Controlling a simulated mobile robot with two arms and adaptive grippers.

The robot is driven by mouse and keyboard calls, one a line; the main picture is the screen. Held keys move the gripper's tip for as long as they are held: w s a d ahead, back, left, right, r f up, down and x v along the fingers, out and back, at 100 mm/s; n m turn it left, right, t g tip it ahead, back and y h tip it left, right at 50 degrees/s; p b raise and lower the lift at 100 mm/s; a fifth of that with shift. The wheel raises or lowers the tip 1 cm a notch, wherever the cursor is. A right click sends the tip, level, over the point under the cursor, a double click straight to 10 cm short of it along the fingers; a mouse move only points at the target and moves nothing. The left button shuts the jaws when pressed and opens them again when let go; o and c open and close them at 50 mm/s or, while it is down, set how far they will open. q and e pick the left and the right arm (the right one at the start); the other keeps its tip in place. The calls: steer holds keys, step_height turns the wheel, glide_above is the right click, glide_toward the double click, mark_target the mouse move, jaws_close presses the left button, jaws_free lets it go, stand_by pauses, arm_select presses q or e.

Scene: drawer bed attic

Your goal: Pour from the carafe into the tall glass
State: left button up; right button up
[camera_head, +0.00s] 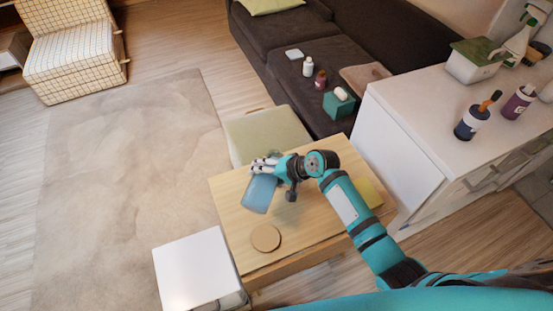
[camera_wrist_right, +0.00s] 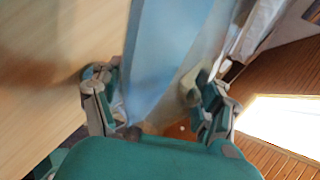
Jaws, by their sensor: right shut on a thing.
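My right gripper (camera_head: 267,164) is over the wooden table and shut on a blue see-through vessel, which I take to be the carafe (camera_head: 258,194). The carafe looks tilted in the head view, its wide end toward the lower left; I cannot tell whether it touches the table. In the right wrist view the blue carafe (camera_wrist_right: 165,55) stands out between the two fingers of my right gripper (camera_wrist_right: 150,100). I cannot make out a separate tall glass; it may be hidden behind the hand or carafe. My left gripper is out of view.
A round wooden disc (camera_head: 265,238) lies on the table (camera_head: 233,222), and a yellow flat thing (camera_head: 368,193) lies by my arm. A white box-like stool (camera_head: 195,272) and a green-topped stool (camera_head: 268,132) adjoin the table. A white cabinet (camera_head: 420,105) stands right.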

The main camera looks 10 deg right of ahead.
steer(key=shift+r, duration=0.15)
stand_by(0.6)
